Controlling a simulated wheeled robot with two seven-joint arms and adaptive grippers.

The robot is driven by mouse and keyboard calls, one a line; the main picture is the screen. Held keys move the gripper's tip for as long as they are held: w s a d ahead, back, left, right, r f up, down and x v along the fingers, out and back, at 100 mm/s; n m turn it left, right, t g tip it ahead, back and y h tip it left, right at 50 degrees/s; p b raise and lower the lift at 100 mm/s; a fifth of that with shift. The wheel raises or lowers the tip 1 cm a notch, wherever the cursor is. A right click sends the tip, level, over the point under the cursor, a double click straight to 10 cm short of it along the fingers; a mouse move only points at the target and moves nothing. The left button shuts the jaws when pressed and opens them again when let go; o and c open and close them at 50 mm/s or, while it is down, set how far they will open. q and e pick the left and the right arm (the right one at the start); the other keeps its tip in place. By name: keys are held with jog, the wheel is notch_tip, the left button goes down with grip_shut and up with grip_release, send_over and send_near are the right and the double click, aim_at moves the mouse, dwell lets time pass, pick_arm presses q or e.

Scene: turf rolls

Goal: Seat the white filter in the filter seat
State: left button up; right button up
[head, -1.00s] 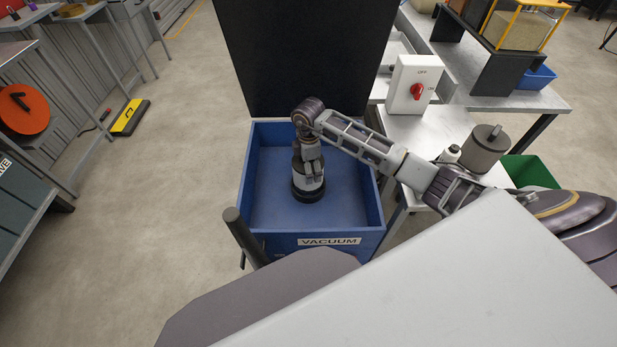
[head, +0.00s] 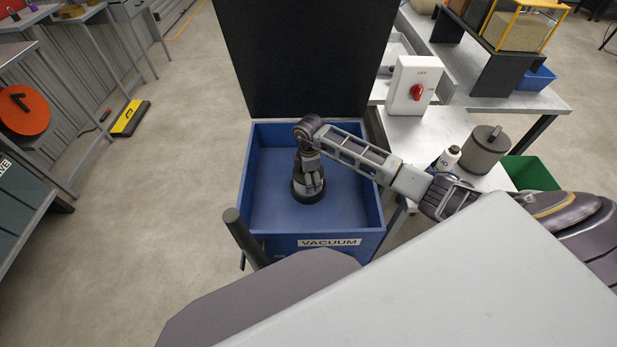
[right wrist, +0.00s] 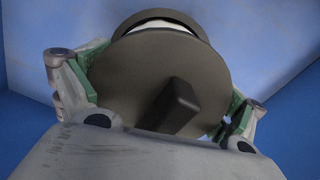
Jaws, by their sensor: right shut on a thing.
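The white filter (head: 299,186) is in my right gripper (head: 312,179), low inside the blue box marked VACUUM. In the right wrist view my right gripper (right wrist: 165,90) is shut around its grey round cap (right wrist: 150,60), which has a dark grip bar on top. A strip of white filter (right wrist: 165,23) shows past the cap. The dark round filter seat (head: 307,200) on the box floor is directly under the filter. The filter looks upright and at the seat's rim; I cannot tell whether it is fully down. My left gripper is out of view.
The blue box (head: 250,190) has its black lid (head: 305,60) raised behind. A bench at right holds a switch box (head: 412,85) with a red knob, a bottle (head: 447,158) and a grey canister (head: 485,150). The box floor around the seat is clear.

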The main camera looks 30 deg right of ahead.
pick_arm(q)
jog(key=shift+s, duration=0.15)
pick_arm(e)
jog(key=shift+f, duration=0.15)
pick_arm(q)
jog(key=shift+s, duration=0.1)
pick_arm(e)
jog(key=o, duration=0.9)
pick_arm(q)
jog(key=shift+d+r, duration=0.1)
pick_arm(e)
notch_tip(320, 180, up, 12)
jog(key=shift+r, duration=0.15)
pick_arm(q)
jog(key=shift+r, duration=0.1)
pick_arm(e)
jog(key=shift+r, duration=0.1)
dwell(0.6)
